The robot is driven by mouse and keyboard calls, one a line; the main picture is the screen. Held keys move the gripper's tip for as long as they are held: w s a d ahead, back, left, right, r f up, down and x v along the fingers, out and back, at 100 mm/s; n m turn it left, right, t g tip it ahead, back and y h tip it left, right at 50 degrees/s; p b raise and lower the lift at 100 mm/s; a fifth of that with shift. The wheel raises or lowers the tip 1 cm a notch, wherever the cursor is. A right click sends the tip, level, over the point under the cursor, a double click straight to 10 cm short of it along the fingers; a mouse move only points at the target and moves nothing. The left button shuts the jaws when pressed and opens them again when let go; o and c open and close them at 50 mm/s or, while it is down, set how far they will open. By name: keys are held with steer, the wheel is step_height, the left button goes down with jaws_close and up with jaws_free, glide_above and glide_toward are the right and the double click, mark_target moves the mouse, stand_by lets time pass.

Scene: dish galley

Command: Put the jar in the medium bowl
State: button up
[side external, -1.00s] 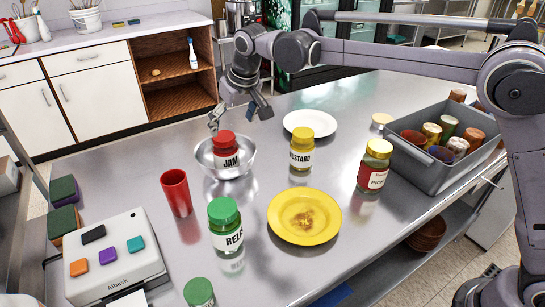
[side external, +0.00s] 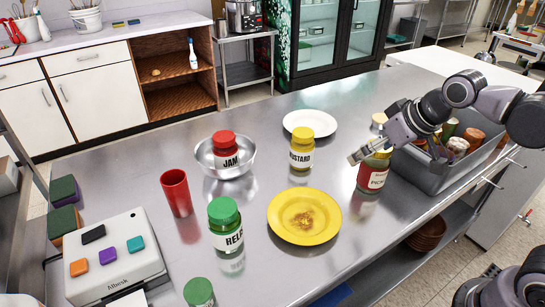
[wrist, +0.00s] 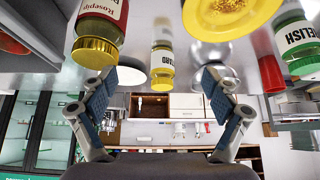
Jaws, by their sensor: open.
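In the side view, a jam jar (side external: 226,159) with a red lid stands upright inside the metal bowl (side external: 248,164). My gripper (side external: 360,156) is far to the right of the bowl, near a yellow-lidded jar with a red label (side external: 371,180), whose top it partly hides. In the wrist view, my gripper (wrist: 162,82) shows its two blue-padded fingers spread apart with nothing between them. The metal bowl (wrist: 207,52) shows upside down there, behind the right finger, which hides part of it.
A mustard jar (side external: 301,153), a yellow plate (side external: 280,228), a white plate (side external: 310,117), a red cup (side external: 176,192) and a green-lidded relish jar (side external: 225,226) stand around the bowl. A grey bin (side external: 432,178) with several cups is at right. The table's back left is clear.

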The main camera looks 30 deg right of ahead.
steer(key=s+d+f, duration=0.2)
steer(key=s+f, duration=0.2)
steer(key=s, duration=0.1)
steer(key=shift+s+f+t, duration=0.2)
steer(key=shift+t, duration=0.1)
